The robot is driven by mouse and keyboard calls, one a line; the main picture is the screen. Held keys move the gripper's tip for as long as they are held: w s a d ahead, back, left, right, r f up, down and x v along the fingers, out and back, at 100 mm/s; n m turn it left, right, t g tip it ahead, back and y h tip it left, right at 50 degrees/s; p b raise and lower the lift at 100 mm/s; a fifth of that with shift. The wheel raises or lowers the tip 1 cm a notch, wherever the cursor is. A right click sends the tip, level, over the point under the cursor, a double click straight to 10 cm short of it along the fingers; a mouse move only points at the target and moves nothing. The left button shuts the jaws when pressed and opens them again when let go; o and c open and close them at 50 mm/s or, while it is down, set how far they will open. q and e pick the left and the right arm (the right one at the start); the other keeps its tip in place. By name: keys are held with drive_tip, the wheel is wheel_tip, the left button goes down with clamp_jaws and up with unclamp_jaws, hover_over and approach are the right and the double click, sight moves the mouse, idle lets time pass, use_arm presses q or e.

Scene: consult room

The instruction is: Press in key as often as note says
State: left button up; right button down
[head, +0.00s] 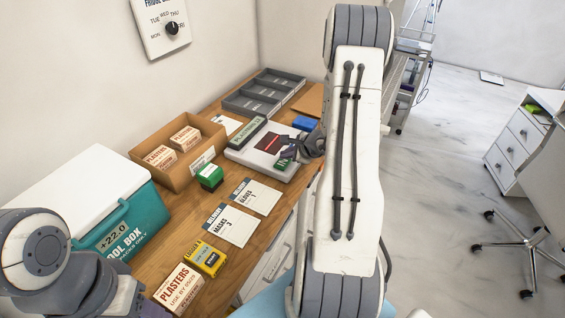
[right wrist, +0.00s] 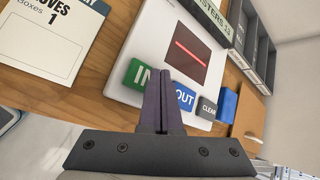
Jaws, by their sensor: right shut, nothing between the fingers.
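The white scanner pad (head: 235,155) lies on the wooden desk with a dark window crossed by a red line. Delivery notes read gloves 1 (head: 256,196) and masks 3 (head: 231,226). My left gripper (head: 126,296) shows only partly.
A carton of plasters boxes (head: 176,182), a green box (head: 210,177), a yellow box (head: 209,259) and a plasters box (head: 179,290) stand on the desk. A cool box (head: 140,220) is at left, a grey tray (head: 264,94) behind. A blue box (head: 304,124) is near the pad.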

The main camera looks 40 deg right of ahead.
sight(286, 164)
drive_tip(key=shift+f+b, duration=0.4)
drive_tip(key=shift+b, duration=0.4)
drive_tip(key=shift+f+b, duration=0.55)
drive_tip(key=shift+b, duration=0.25)
idle(0.6)
drive_tip(key=shift+r+p, duration=0.45)
drive_tip(key=shift+r, duration=0.5)
drive_tip(key=shift+r, duration=0.1)
drive_tip(key=shift+r+p, duration=1.5)
drive_tip(key=shift+r, duration=1)
drive_tip(key=shift+f, duration=0.1)
idle(0.5)
